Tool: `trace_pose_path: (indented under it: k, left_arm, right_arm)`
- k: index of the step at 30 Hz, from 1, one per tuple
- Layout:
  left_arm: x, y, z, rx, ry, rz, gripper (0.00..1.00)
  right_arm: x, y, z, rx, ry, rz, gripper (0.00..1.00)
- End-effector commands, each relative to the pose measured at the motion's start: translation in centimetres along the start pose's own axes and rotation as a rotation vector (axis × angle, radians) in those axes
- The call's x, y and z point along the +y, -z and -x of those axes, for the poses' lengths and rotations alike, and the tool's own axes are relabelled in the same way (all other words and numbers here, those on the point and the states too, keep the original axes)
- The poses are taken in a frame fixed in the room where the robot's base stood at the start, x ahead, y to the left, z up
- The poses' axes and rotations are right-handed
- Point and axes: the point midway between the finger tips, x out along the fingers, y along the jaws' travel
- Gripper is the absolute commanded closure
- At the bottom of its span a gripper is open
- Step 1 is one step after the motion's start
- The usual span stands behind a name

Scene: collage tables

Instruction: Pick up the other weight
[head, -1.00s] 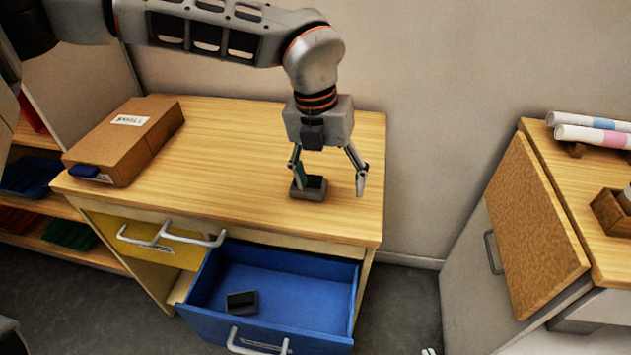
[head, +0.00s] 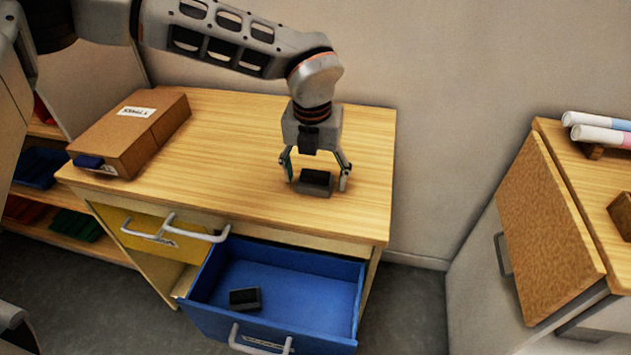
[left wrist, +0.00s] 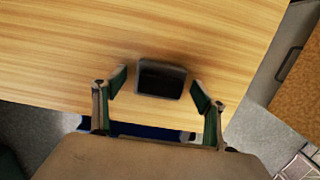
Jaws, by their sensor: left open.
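One dark grey weight (head: 315,182) lies on the wooden tabletop near its right front. My left gripper (head: 317,182) is open and lowered over it, with one finger on each side. In the left wrist view the weight (left wrist: 161,79) sits between and slightly beyond the two open fingers (left wrist: 160,90); I see no firm contact. A second dark weight (head: 244,299) lies in the open blue drawer (head: 300,283), towards its front left. My right gripper is not in view.
A brown cardboard box (head: 128,135) with a white label stands at the tabletop's left. A yellow drawer (head: 160,240) is left of the blue one. At right, a cabinet (head: 540,230) carries rolled papers (head: 598,130). The tabletop's middle is clear.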

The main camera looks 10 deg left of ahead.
Motion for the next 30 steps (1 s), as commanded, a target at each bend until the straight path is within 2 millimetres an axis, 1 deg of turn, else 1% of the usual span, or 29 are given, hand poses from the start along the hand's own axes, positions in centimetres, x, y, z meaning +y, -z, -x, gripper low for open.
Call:
trace_pose_path:
  k: [5, 8, 9, 12, 20, 23, 26, 29, 30]
  left_arm:
    - [0.0, -0.1, 0.1, -0.002, 0.001, 0.0, 0.28]
    - [0.0, -0.1, 0.1, -0.002, 0.001, 0.0, 0.52]
    - [0.0, -0.1, 0.1, -0.002, 0.001, 0.0, 0.62]
    - [0.0, -0.1, 0.1, -0.002, 0.001, -0.001, 0.87]
    - [-0.1, -0.1, 0.3, -0.005, 0.002, -0.001, 0.87]
    - [-0.1, -0.3, 0.9, -0.007, 0.003, 0.0, 0.87]
    - [-0.1, -0.5, 2.3, -0.009, 0.003, 0.0, 0.87]
    - [-0.1, -0.7, 4.3, -0.01, 0.003, 0.001, 0.87]
    - [-0.1, -0.9, 5.3, -0.011, 0.004, 0.001, 0.87]
  right_arm:
    - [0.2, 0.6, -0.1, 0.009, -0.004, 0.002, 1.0]
    - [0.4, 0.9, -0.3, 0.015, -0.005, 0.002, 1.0]
    - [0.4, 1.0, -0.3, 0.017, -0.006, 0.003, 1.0]
    - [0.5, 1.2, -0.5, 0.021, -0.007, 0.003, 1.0]
    - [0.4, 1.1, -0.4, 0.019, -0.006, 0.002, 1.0]
    - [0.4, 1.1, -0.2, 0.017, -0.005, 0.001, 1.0]
    - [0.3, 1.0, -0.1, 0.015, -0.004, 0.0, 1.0]
    - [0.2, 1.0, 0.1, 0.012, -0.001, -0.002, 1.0]
    - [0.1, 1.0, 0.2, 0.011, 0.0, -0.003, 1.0]
